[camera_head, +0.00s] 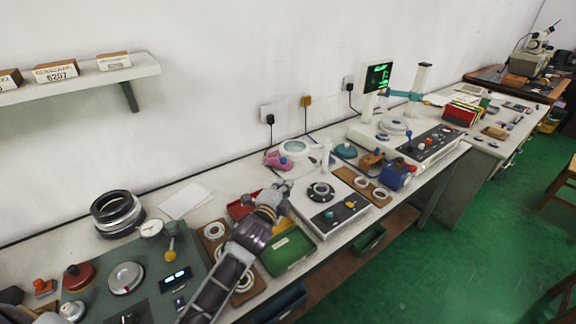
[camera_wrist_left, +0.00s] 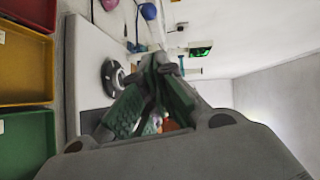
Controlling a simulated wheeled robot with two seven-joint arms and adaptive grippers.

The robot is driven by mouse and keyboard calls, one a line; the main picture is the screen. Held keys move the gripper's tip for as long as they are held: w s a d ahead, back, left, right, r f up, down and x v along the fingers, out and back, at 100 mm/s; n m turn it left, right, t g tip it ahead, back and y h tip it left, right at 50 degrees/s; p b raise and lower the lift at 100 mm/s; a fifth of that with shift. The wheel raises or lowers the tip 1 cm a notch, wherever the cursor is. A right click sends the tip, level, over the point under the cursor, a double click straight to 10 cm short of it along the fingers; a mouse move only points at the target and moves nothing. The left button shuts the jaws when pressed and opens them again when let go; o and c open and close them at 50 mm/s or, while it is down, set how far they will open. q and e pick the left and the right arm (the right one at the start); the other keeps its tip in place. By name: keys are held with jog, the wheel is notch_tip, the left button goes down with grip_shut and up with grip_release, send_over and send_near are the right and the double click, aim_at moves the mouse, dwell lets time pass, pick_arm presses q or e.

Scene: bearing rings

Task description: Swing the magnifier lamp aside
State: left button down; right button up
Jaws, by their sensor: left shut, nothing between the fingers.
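The magnifier lamp (camera_head: 294,147) has a pale round lens head near the wall. A white post (camera_head: 326,157) stands just right of it, at the back of a white bench device (camera_head: 307,214) with a black round stage (camera_head: 321,191). My left gripper (camera_head: 285,187) is shut and empty, above the device's left edge, nearer the front than the lamp head and apart from it. In the left wrist view, my fingers (camera_wrist_left: 158,66) meet beside the black stage (camera_wrist_left: 112,75). My right gripper is not in view.
Red and green trays (camera_head: 288,252) lie under and beside my left arm. A pink item (camera_head: 273,159) sits left of the lamp head. A screen (camera_head: 377,77) rises further right.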

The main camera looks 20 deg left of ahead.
pick_arm(q)
jog(key=shift+w, duration=0.1)
jog(key=w+a+f+p, duration=0.1)
jog(key=w+a+f, duration=0.1)
jog(key=w, duration=1)
jog(key=shift+w+a, duration=0.2)
jog(key=shift+w, duration=0.1)
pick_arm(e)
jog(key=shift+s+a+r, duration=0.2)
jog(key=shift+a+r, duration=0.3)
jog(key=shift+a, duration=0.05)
pick_arm(q)
jog(key=shift+a, duration=0.1)
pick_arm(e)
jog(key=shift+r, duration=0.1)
